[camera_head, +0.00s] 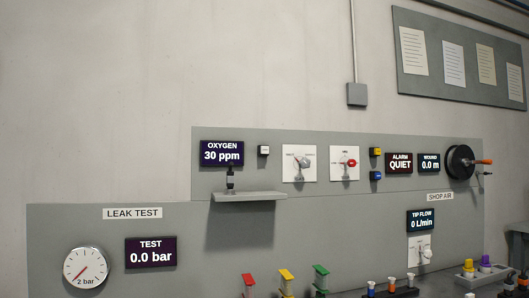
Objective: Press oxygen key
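The oxygen display (222,153) is on the grey wall panel and reads "OXYGEN 30 ppm". Just right of it is a small pale square key (264,150) in a dark frame; its lettering is too small to read. A small dark upright fitting (230,178) stands below the display, above a grey shelf (249,196). Neither of my grippers is in view, so whether they are open or shut is not shown.
Right of the key are two white plates with knobs (299,163) (344,163), a yellow button (376,152) and a blue button (376,175). An alarm display (399,162) reads "QUIET". A pressure gauge (86,268) is at lower left. Coloured parts stand along the bottom edge.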

